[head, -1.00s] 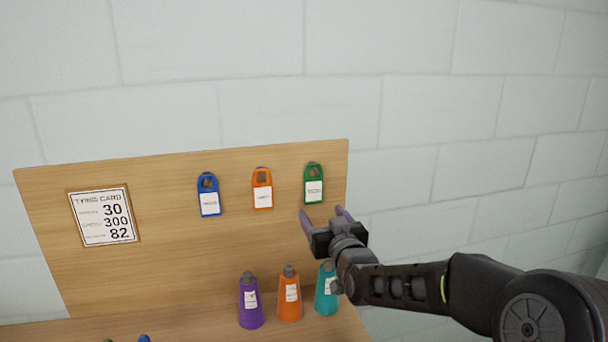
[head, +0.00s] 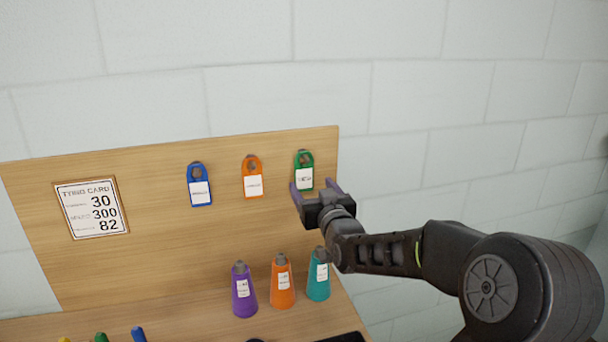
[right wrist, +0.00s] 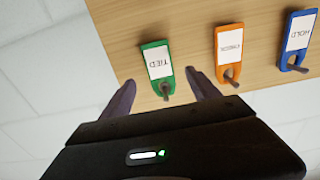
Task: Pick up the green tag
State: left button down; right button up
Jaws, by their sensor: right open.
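The green tag (head: 304,171) hangs on a peg at the right end of the upright wooden board, with a white label on it. In the right wrist view the green tag (right wrist: 157,66) shows upside down, its label reading "TIED", between and just beyond the fingertips. My right gripper (head: 316,187) is open, with its fingers pointing at the board just below and around the tag's lower part. In the right wrist view my right gripper (right wrist: 163,86) is empty. I cannot tell whether a finger touches the tag. My left gripper is not in view.
An orange tag (head: 252,177) and a blue tag (head: 199,185) hang to the left on the wooden board (head: 150,240). A framed card (head: 91,208) is farther left.

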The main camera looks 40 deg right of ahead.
aim_at(304, 174)
jog(key=p+x, duration=0.2)
jog(key=x, duration=0.3)
jog(key=shift+r, duration=0.1)
jog(key=shift+w+d, duration=0.1)
jog(key=shift+w, duration=0.05)
dwell(0.4)
jog(key=c, duration=1.4)
jog(key=shift+r, duration=0.1)
